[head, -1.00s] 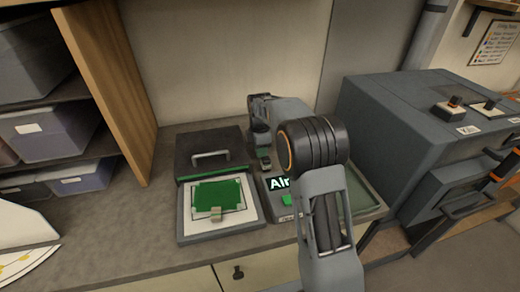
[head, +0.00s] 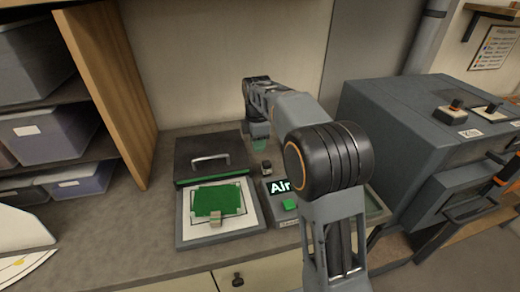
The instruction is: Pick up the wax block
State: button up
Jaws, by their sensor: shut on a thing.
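My gripper (head: 258,128) is above the counter, behind the control box, pointing down. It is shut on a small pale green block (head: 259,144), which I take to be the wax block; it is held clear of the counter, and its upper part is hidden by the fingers. A small dark object (head: 266,167) stands on the counter below it.
The green sheet lies on a white-faced tray (head: 188,240) with a dark handled lid (head: 185,155) behind. A box with a lit display (head: 279,187) and green button is to its right. A large grey kiln-like machine (head: 385,130) stands right; shelves with bins are left.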

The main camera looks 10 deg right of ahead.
jog(key=s+a+r+b, duration=0.2)
jog(key=s+a+r, duration=0.2)
jog(key=s, duration=0.4)
jog(key=shift+s+a+r, duration=0.4)
jog(key=shift+r, duration=0.2)
